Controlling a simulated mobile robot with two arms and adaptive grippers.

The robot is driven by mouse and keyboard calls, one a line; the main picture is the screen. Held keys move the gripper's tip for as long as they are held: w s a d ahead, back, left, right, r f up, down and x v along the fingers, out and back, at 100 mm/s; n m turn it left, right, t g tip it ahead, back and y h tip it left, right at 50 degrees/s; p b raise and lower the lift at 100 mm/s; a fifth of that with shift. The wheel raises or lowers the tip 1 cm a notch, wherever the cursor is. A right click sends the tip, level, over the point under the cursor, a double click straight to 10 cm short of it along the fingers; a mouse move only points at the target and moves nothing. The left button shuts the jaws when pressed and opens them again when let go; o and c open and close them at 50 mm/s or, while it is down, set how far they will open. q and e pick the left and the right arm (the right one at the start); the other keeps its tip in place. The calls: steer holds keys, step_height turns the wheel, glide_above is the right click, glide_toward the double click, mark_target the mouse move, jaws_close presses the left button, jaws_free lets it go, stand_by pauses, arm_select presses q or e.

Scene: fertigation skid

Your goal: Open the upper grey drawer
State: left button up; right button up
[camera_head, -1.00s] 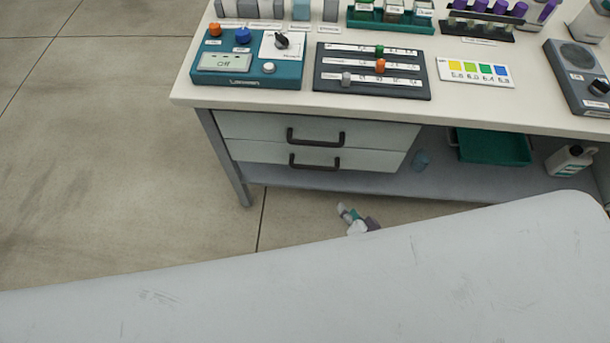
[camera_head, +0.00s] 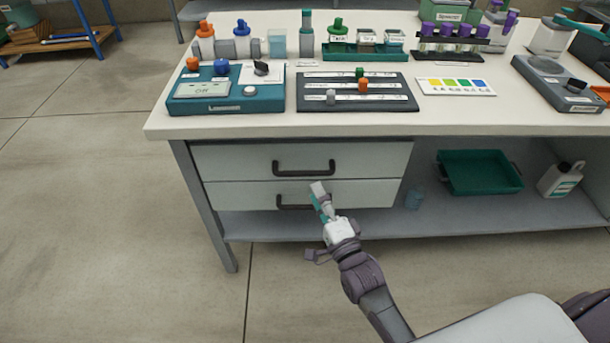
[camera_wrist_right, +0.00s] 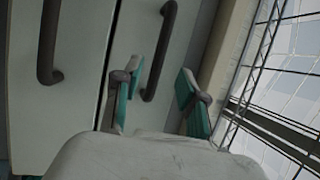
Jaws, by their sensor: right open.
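The upper grey drawer (camera_head: 235,162) sits shut under the worktop, with a dark bar handle (camera_head: 303,167). My right gripper (camera_head: 319,190) is open and empty, just below that handle in the head view, in front of the lower drawer (camera_head: 238,196). It partly covers the lower handle (camera_head: 290,203). In the right wrist view, the gripper's teal-padded fingers (camera_wrist_right: 160,92) are spread apart. The upper handle (camera_wrist_right: 161,50) appears between them, close to the left finger; I see no grip on it. The lower handle (camera_wrist_right: 48,45) is further left. My left gripper is out of view.
The worktop (camera_head: 235,128) overhangs the drawers. It carries a teal control box (camera_head: 228,102), a dark slider panel (camera_head: 357,100) and a colour chart (camera_head: 455,87). A green tray (camera_head: 480,190) and white bottle (camera_head: 560,180) stand on the lower shelf. The floor at left is clear.

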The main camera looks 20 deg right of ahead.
mark_target(305, 173)
steer(key=b+x, duration=0.1)
steer(key=x, duration=0.6)
steer(key=shift+w, duration=0.25)
jaws_close()
